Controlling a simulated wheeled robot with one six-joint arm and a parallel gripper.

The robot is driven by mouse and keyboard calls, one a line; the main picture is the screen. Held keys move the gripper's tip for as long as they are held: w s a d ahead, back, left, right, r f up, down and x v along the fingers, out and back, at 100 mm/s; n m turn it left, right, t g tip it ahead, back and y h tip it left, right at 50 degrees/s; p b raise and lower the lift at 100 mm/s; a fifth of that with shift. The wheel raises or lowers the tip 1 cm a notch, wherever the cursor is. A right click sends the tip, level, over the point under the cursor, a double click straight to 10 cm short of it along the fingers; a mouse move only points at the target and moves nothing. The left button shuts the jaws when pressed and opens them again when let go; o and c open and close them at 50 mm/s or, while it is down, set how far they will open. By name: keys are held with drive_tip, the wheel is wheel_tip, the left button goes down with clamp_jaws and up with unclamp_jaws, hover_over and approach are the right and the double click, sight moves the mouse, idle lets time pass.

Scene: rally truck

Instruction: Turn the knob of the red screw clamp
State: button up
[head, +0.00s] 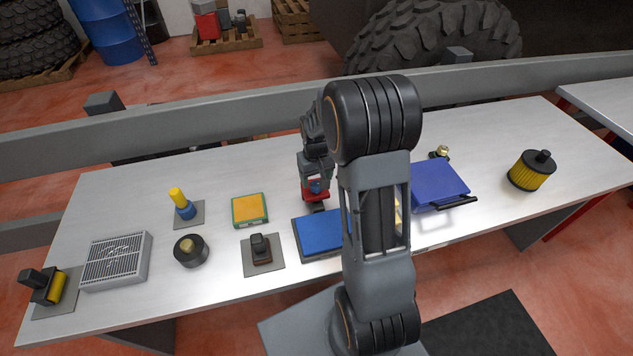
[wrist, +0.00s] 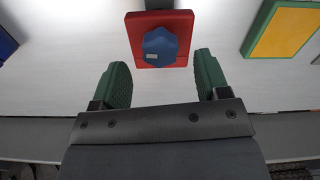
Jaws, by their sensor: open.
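The red screw clamp (wrist: 141,22) lies on the bench, seen from above at the top middle of the wrist view. Its blue lobed knob (wrist: 160,46) sits on the red body, ahead of my gripper. My gripper (wrist: 160,68) is open and empty, with its green fingers apart and the knob between and just beyond their tips. In the head view the red clamp (head: 315,195) shows partly below my gripper (head: 317,182), and the blue knob is mostly hidden there by my arm.
A black knob block (head: 262,247) and a yellow-black filter (head: 532,170) also stand on the bench (head: 480,225).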

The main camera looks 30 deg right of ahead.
sight(316, 184)
drive_tip(key=shift+f, duration=1.5)
drive_tip(key=c, duration=0.9)
drive_tip(key=shift+f+m+b, duration=0.1)
drive_tip(key=shift+m+b, duration=0.3)
drive_tip(key=shift+m, duration=0.3)
drive_tip(key=shift+c, duration=0.2)
drive_tip(key=shift+m, duration=0.5)
